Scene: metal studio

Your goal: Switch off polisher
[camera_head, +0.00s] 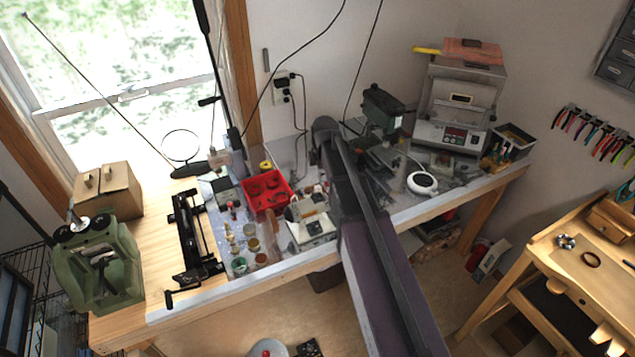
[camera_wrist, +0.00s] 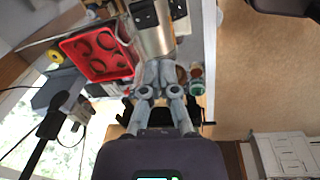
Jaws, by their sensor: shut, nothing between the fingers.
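A machine with a shiny metal body (camera_wrist: 153,40) and black switches (camera_wrist: 145,14) is at the top of the wrist view. It looks like the polisher, though no label is readable. In the head view it seems to be the small machine on a pale base (camera_head: 312,229), beside my arm. My gripper (camera_wrist: 158,66) is shut and empty, its fingertips pointing at the lower part of the metal body, close to it. I cannot tell whether they touch. In the head view my gripper is not clearly seen; my arm covers part of the bench there.
A red tray (camera_head: 266,189) sits behind the machine, with small jars (camera_head: 239,265) to its left. A green machine (camera_head: 101,262) stands at the bench's left end. The floor in front is mostly clear.

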